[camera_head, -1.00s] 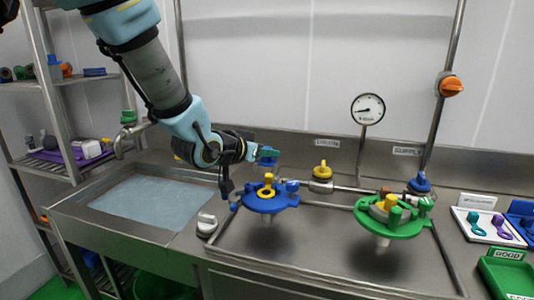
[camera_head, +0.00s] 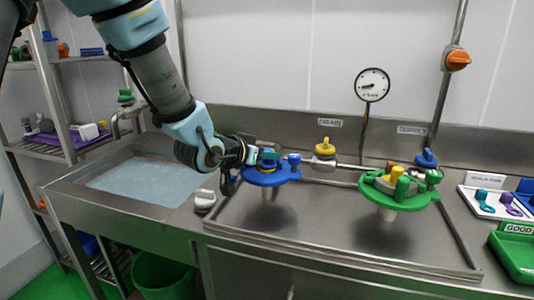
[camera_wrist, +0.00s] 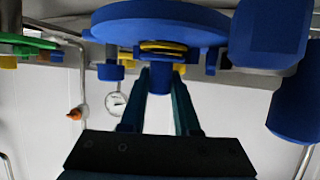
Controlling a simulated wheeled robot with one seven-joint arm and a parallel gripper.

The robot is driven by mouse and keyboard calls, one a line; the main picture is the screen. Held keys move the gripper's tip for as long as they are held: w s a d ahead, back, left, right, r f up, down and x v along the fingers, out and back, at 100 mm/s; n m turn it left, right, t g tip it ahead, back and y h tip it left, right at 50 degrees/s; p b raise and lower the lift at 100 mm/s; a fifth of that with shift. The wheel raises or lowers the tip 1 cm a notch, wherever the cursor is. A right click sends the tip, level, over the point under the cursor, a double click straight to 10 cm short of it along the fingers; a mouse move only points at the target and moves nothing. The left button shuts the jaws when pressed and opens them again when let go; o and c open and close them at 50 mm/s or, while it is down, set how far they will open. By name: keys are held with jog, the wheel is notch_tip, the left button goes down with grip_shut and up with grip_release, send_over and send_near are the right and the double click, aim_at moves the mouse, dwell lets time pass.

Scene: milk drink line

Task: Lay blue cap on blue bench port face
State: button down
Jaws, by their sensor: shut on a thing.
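My gripper (camera_head: 257,156) is over the blue bench port (camera_head: 288,175), a round blue plate with side lugs. Its teal fingers are shut on the small blue cap (camera_head: 269,154). In the wrist view, the blue cap (camera_wrist: 160,82) sits between the fingertips (camera_wrist: 160,75), and the blue port plate (camera_wrist: 130,20) fills the top. A yellow ring (camera_wrist: 163,46) shows at the middle of the port, right by the cap. The cap is close to the port face, but I cannot tell if they touch. The fingers partly hide the cap.
A green port (camera_head: 408,203) with yellow and green parts stands to the right. A yellow valve knob (camera_head: 325,147) and pipe run behind. A sink basin (camera_head: 110,205) lies left, and a white-grey fitting (camera_head: 205,200) sits at the bench front. The bench middle is clear.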

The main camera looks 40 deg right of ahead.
jog(key=shift+f, duration=0.3)
dwell(0.4)
jog(key=c, duration=0.6)
grip_release()
jog(key=shift+o, duration=0.2)
jog(key=b+v, duration=0.1)
jog(key=v, duration=1)
jog(key=shift+r, duration=0.1)
